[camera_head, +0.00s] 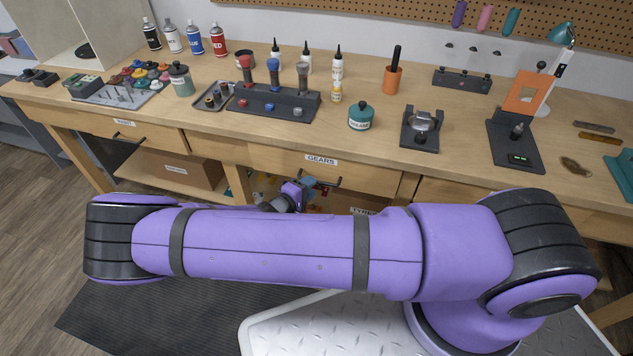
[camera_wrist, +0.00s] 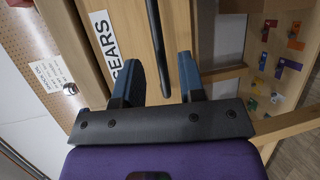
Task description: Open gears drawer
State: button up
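The gears drawer (camera_head: 262,156) is a light wood front under the bench top, with a white GEARS label (camera_head: 321,160) and a dark bar handle (camera_head: 326,183). It looks closed. My gripper (camera_head: 308,184) is at the drawer front by the left part of the handle, partly hidden behind my purple arm in the head view. In the wrist view, my gripper (camera_wrist: 160,80) has its two blue-grey fingers apart. The black handle (camera_wrist: 157,45) shows between them, with a gap on each side. The GEARS label (camera_wrist: 105,42) lies left of the fingers.
The bench top (camera_head: 290,130) above holds a black tool rack (camera_head: 270,103), a teal jar (camera_head: 361,116) and other items. Another labelled drawer (camera_head: 125,124) is to the left. Below is an open shelf with a cardboard box (camera_head: 180,168). Small coloured pieces (camera_wrist: 288,66) show right in the wrist view.

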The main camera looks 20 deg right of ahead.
jog(key=shift+x, duration=2.1)
grip_shut()
